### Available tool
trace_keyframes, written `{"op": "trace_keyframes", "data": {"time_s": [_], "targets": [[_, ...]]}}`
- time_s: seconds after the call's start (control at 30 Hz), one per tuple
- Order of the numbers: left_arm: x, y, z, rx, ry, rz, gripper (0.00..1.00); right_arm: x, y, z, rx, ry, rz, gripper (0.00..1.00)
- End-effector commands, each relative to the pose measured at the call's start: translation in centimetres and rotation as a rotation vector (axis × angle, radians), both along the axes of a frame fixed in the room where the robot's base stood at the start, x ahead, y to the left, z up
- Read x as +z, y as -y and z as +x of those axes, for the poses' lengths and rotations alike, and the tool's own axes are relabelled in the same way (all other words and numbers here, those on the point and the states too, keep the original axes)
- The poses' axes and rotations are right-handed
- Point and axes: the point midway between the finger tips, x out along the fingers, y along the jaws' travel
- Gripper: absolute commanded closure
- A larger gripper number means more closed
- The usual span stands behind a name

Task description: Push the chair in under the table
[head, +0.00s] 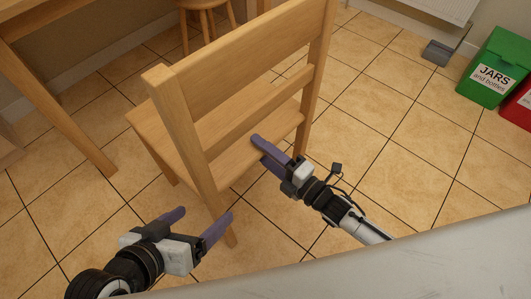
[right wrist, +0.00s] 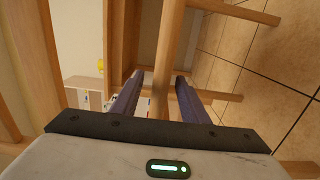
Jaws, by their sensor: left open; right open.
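The wooden chair (head: 230,62) stands upright in the middle of the head view, its backrest toward me. Its seat points to the upper left. The wooden table (head: 62,100) is at the left, and floor shows between its near leg and the chair. My left gripper (head: 204,215) is open and empty at the near left leg of the chair. My right gripper (head: 257,139) is open at the lower back of the chair, by the seat. In the right wrist view, a wooden bar (right wrist: 168,50) shows between its fingers; contact cannot be told.
A wooden stool (head: 207,18) stands behind the chair. A green bin (head: 507,52) and a red bin (head: 518,106) are at the right. A grey dustpan (head: 440,52) lies near the wall below a white radiator (head: 440,8). Tiled floor right of the chair is clear.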

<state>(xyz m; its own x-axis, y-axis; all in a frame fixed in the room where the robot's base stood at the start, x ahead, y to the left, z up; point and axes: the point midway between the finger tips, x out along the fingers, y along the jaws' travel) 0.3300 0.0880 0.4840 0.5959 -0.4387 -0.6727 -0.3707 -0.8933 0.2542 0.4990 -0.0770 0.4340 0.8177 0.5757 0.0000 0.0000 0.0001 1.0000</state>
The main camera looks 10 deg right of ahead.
Motion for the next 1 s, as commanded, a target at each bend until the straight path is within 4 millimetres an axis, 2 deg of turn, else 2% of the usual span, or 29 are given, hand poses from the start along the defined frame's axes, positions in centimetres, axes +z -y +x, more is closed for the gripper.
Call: {"op": "trace_keyframes", "data": {"time_s": [0.2,0.43,1.0], "targets": [[0.06,0.02,-0.01,0.0,0.0,-0.002,0.18,0.02,-0.01,0.01,0.0,0.0,0.0,0.61],[0.15,0.03,0.01,0.0,0.003,-0.002,0.18,0.03,0.01,0.0,0.0,0.0,0.0,1.0],[0.19,0.05,0.0,0.0,0.003,-0.002,0.18,0.14,0.03,0.01,0.0,0.002,0.002,1.0]]}}
